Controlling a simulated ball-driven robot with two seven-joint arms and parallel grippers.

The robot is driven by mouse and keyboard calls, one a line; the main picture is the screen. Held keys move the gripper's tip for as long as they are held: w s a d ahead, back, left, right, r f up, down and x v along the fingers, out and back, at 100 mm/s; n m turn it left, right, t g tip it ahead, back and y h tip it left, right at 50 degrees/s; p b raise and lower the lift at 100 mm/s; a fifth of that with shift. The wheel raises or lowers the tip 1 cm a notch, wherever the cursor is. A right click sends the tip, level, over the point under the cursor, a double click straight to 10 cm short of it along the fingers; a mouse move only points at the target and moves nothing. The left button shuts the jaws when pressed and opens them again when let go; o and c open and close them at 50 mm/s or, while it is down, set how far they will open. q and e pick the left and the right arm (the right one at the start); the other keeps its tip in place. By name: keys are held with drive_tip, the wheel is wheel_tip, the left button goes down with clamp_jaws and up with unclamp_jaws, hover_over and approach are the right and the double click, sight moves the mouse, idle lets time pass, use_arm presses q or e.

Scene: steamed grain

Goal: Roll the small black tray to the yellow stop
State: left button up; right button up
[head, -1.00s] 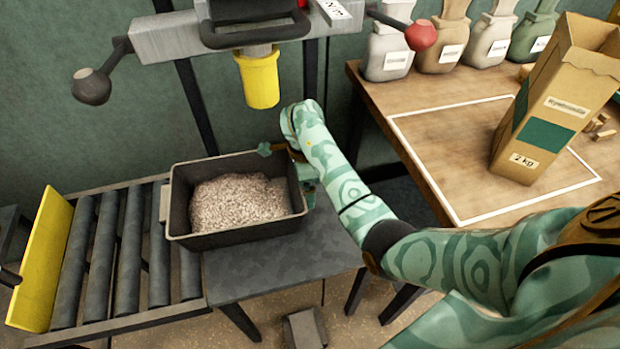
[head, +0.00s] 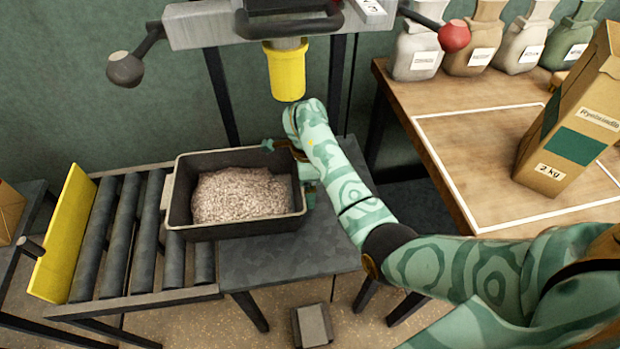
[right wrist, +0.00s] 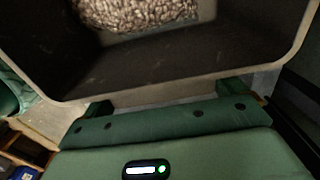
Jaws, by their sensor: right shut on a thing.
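The small black tray (head: 180,213) is filled with pale grain (head: 240,195) and sits level. Its left part rests over the rollers and its right part over the dark grey table top. The yellow stop (head: 62,235) is an upright plate at the left end of the rollers, with a gap of bare rollers between it and the tray. My right gripper (head: 303,180) is at the tray's right side. In the right wrist view its fingers (right wrist: 175,101) are shut on the tray's end handle, just below the tray wall (right wrist: 165,90). My left gripper is not in view.
The bare rollers (head: 118,235) left of the tray are clear. A press with a yellow cylinder (head: 287,72) hangs above and behind the tray. A wooden table (head: 450,150) at right carries a cardboard box (head: 565,125) and several sacks. A grey block (head: 312,325) lies below.

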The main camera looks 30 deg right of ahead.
drive_tip(key=shift+a+f, duration=0.1)
drive_tip(key=shift+a, duration=0.05)
use_arm(q)
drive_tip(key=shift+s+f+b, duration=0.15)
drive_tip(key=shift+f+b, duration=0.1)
drive_tip(key=shift+b, duration=0.05)
use_arm(e)
drive_tip(key=shift+w+a, duration=0.15)
drive_tip(key=shift+a, duration=1)
drive_tip(key=shift+w+a, duration=0.2)
drive_tip(key=shift+a, duration=0.9)
drive_tip(key=shift+w+a, duration=0.15)
drive_tip(key=shift+a, duration=1)
drive_tip(key=shift+a, duration=0.1)
drive_tip(key=b, duration=0.1)
approach(254, 213)
drive_tip(key=shift+s+d+f, duration=0.2)
drive_tip(key=shift+d+f, duration=1.05)
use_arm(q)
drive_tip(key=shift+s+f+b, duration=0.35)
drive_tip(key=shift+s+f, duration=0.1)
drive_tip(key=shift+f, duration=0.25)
use_arm(e)
drive_tip(key=shift+w+a, duration=0.2)
drive_tip(key=shift+a, duration=1)
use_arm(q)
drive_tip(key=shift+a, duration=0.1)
